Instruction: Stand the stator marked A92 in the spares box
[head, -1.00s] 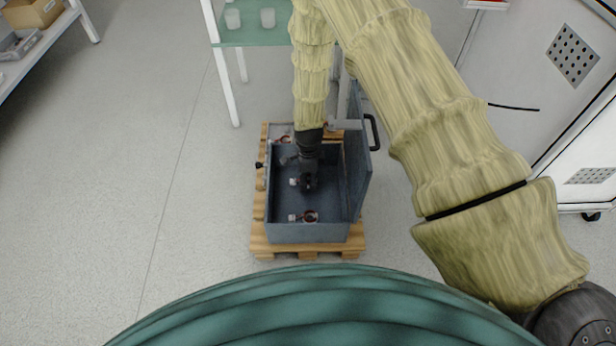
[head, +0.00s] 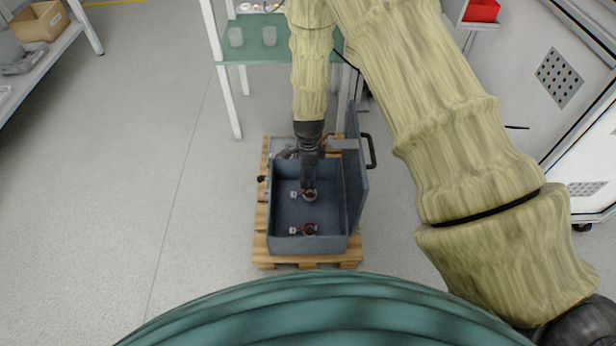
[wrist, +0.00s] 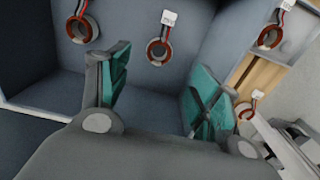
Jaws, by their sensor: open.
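The blue-grey box (head: 281,239) stands with its lid (head: 357,170) swung up at the right. Two ring-shaped stators with red-brown windings and white tags are inside, a far one (head: 310,196) and a near one (head: 310,229). Both also show in the wrist view, one (wrist: 159,50) just beyond my fingertips and one (wrist: 82,28) farther left. The tags are too small to read, so I cannot tell which is A92. My gripper (head: 309,186) is open and empty above the far stator, its teal pads (wrist: 160,88) spread apart in the wrist view.
The box sits on a wooden pallet (head: 264,250). Two more stators, one (wrist: 270,37) and another (wrist: 245,110), lie outside the box wall at right in the wrist view. A green shelf (head: 255,53) stands behind, a white cabinet at right. The floor at left is clear.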

